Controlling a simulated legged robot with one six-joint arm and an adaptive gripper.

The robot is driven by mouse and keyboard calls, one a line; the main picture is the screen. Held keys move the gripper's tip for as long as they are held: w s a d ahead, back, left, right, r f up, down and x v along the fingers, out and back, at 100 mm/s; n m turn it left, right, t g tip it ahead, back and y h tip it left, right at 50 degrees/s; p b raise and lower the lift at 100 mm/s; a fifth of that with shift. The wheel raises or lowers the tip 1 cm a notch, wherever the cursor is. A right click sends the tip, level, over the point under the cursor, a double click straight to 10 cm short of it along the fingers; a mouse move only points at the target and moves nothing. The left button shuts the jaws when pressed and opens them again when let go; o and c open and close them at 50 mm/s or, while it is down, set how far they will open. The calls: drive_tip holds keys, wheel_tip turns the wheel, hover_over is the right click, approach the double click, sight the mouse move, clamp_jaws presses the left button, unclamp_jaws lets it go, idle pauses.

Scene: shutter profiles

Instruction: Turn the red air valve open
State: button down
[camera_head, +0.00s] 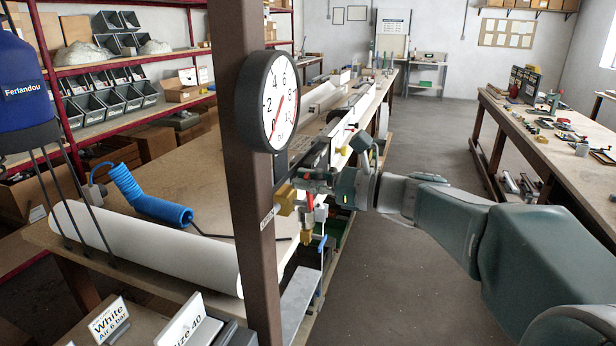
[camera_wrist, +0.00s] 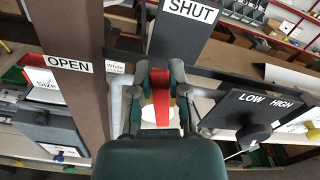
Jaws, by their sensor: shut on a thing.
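The red air valve handle (camera_wrist: 160,100) stands between the two fingers of my gripper (camera_wrist: 160,80) in the wrist view, and the fingers are closed on it. The handle points up toward the SHUT sign (camera_wrist: 192,10). The OPEN sign (camera_wrist: 69,64) is to the left on the brown post. In the head view my gripper (camera_head: 312,181) is beside the post, and a bit of the red handle (camera_head: 309,200) shows below it, next to brass fittings (camera_head: 304,235). Most of the valve body is hidden.
A round gauge (camera_head: 267,102) is on the brown post (camera_head: 248,190), its red needle low near 0. In the wrist view a black LOW/HIGH plate with a knob (camera_wrist: 253,130) is close on the right. A blue coiled hose (camera_head: 150,200) lies on the bench at left.

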sight(300, 202)
drive_tip(key=s+n, duration=0.1)
drive_tip(key=n, duration=0.1)
drive_tip(key=s+f+n, duration=0.1)
drive_tip(key=n, duration=0.2)
drive_tip(key=s+a+f+n, duration=0.1)
drive_tip(key=n, duration=0.1)
drive_tip(key=shift+s+a+f, duration=0.1)
drive_tip(key=shift+f, duration=0.1)
drive_tip(key=shift+s+a+f+n, duration=0.1)
drive_tip(key=shift+s+f+n, duration=0.1)
drive_tip(key=shift+f+n, duration=0.75)
drive_tip(key=shift+s+a+f+n, duration=0.15)
drive_tip(key=shift+f+n, duration=0.25)
drive_tip(key=shift+n, duration=1.2)
drive_tip(key=shift+s+d+f+n, duration=0.1)
drive_tip(key=shift+s+f+n, duration=0.15)
drive_tip(key=shift+f+n, duration=0.7)
drive_tip(key=shift+r+n, duration=0.2)
drive_tip(key=shift+n, duration=0.2)
drive_tip(key=c, duration=0.6)
unclamp_jaws()
drive_tip(key=shift+a+r, duration=0.1)
drive_tip(key=v, duration=1.2)
